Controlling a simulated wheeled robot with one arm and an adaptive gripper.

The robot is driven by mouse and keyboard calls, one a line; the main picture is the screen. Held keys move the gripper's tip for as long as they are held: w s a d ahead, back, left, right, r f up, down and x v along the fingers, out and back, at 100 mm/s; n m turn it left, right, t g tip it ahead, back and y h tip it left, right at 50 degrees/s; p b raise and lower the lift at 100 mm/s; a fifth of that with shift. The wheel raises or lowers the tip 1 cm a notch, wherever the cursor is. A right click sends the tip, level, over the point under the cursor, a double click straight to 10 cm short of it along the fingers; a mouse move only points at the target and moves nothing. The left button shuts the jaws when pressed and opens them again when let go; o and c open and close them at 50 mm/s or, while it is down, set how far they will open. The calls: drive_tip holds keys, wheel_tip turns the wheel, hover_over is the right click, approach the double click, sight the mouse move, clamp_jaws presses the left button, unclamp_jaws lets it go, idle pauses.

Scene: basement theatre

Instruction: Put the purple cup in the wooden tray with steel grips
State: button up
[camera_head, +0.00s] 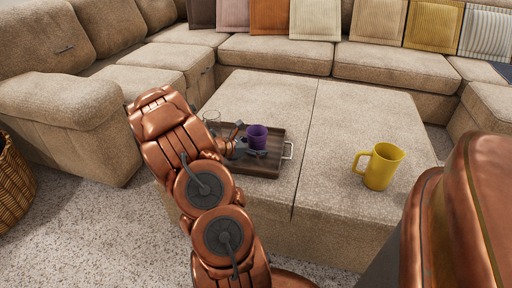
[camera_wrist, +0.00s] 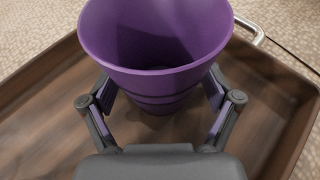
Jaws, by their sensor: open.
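The purple cup (camera_head: 257,138) is upright inside the wooden tray (camera_head: 262,168), toward its right side; it looks to stand on the tray floor. The tray lies on the beige ottoman, and one steel grip (camera_head: 287,150) shows at its right end. In the wrist view the cup (camera_wrist: 155,78) fills the upper middle, with the brown tray floor (camera_wrist: 50,120) around its base. My gripper (camera_head: 240,143) is low over the tray, beside the cup. In the wrist view my gripper (camera_wrist: 160,98) is open, one finger on each side of the cup's lower part. Finger contact cannot be made out.
A clear glass (camera_head: 211,117) is at the tray's back left corner, close to my arm. A yellow pitcher (camera_head: 381,167) stands on the right part of the ottoman (camera_head: 335,120). A sectional sofa (camera_head: 270,52) surrounds the back and left. The ottoman's middle is clear.

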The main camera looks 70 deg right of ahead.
drive_tip(key=shift+w+a+r, duration=0.15)
drive_tip(key=shift+r, duration=0.15)
drive_tip(key=p+v, duration=0.5)
drive_tip(key=v, duration=0.6)
drive_tip(key=shift+w+a, duration=0.15)
drive_tip(key=shift+a, duration=0.05)
drive_tip(key=s+a+r+m+y, duration=0.2)
drive_tip(key=a+r+m, duration=0.2)
drive_tip(key=a, duration=0.4)
drive_tip(key=s+a+r+m+y, duration=0.25)
drive_tip(key=a+r, duration=0.25)
drive_tip(key=a, duration=0.4)
drive_tip(key=s+a+r+m+t+y, duration=0.1)
drive_tip(key=s+a+y, duration=0.1)
drive_tip(key=a, duration=0.8)
drive_tip(key=s+a+r+m+t+y, duration=0.1)
drive_tip(key=s+a+m+y, duration=0.1)
drive_tip(key=a, duration=0.8)
drive_tip(key=s+a+r+m+t+y, duration=0.1)
drive_tip(key=s+a+t+y, duration=0.1)
drive_tip(key=a, duration=0.8)
drive_tip(key=shift+s+y, duration=0.45)
drive_tip(key=shift+s, duration=0.65)
drive_tip(key=shift+m, duration=0.25)
